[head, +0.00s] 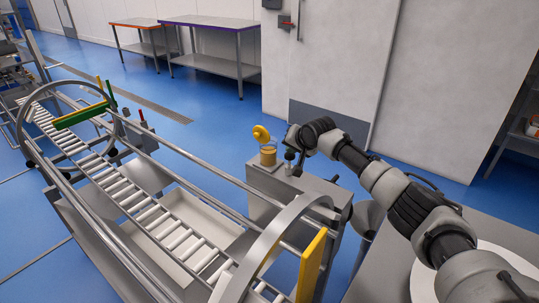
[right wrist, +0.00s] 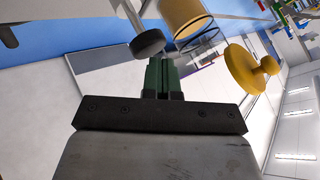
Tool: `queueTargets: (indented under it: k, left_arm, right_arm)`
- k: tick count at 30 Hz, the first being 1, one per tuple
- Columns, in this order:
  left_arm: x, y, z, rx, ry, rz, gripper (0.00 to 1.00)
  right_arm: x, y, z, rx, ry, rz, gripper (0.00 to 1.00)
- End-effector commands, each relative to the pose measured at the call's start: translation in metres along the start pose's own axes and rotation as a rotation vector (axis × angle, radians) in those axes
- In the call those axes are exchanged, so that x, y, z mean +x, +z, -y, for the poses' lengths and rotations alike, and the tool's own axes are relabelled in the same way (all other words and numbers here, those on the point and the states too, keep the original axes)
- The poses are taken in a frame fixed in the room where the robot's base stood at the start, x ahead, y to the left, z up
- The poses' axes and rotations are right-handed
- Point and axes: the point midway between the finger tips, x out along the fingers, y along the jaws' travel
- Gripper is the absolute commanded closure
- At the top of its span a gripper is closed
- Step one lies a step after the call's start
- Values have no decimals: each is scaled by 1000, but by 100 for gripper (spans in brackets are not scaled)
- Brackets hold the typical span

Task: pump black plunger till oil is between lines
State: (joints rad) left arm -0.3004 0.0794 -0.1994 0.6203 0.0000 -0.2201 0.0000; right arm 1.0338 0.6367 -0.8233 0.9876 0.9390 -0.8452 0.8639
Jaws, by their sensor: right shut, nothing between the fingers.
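The black plunger (head: 290,155) stands upright on a grey metal cabinet, just right of the clear oil jar (head: 268,157), which holds amber oil. I cannot make out the lines on the jar. A yellow knob (head: 261,133) is above the jar. In the right wrist view, the plunger's round black head (right wrist: 147,43), the jar (right wrist: 184,17) and the yellow knob (right wrist: 250,66) lie beyond the fingers. My right gripper (right wrist: 162,64) is shut and empty, its green fingertips close to the plunger head. I cannot tell if they touch. My left gripper is out of view.
The grey cabinet (head: 318,187) stands beside a roller conveyor (head: 130,195) with metal rails. A yellow plate (head: 311,265) stands at the conveyor's near end. A round white surface lies under my right arm.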

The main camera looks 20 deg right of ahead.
Motion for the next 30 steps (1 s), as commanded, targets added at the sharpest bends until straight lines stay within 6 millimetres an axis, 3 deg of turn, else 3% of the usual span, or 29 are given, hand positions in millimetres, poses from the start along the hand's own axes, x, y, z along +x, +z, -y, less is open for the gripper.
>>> queueTargets:
  k: [30]
  left_arm:
    - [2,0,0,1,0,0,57]
  right_arm:
    - [7,6,-6,0,3,4,100]
